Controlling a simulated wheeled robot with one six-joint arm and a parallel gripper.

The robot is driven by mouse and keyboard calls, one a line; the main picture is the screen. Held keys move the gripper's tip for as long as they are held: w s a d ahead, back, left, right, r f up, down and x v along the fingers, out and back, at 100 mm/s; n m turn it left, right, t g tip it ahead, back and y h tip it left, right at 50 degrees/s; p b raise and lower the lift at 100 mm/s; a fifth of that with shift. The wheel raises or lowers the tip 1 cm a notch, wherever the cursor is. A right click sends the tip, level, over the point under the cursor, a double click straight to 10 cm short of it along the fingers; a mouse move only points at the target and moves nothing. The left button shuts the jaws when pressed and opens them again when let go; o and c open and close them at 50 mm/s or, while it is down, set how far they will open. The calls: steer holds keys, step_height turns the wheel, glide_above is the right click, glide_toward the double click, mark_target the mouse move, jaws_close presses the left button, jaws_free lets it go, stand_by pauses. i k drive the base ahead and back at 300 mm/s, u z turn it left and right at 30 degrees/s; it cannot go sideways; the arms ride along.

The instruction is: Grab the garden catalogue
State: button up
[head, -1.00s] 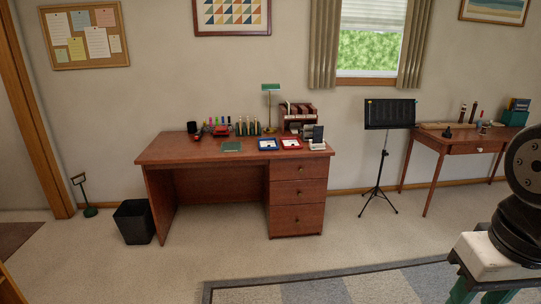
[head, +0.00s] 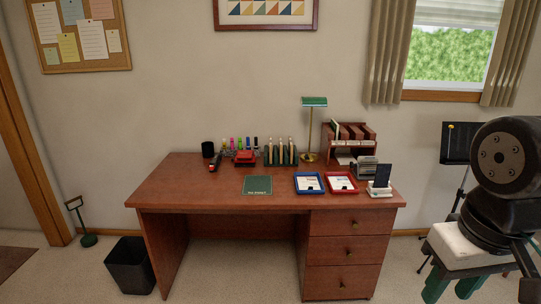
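A flat dark green booklet (head: 257,185) lies near the front middle of the wooden desk (head: 180,188). Its lettering is too small to read, so I cannot tell for sure that it is the garden catalogue. Nothing lies on top of it. Part of my arm shows at the right edge, but my gripper is out of view.
A blue tray (head: 309,190) and a red tray (head: 341,191) lie right of the booklet. Behind stand a lamp (head: 314,103), a wooden rack (head: 355,135) and several pens. A black bin (head: 130,266) stands at the desk's left; a music stand (head: 456,150) is at right.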

mark_target(334, 126)
steer(key=z, duration=0.05)
steer(key=i, duration=2.45)
steer(key=z, duration=0.05)
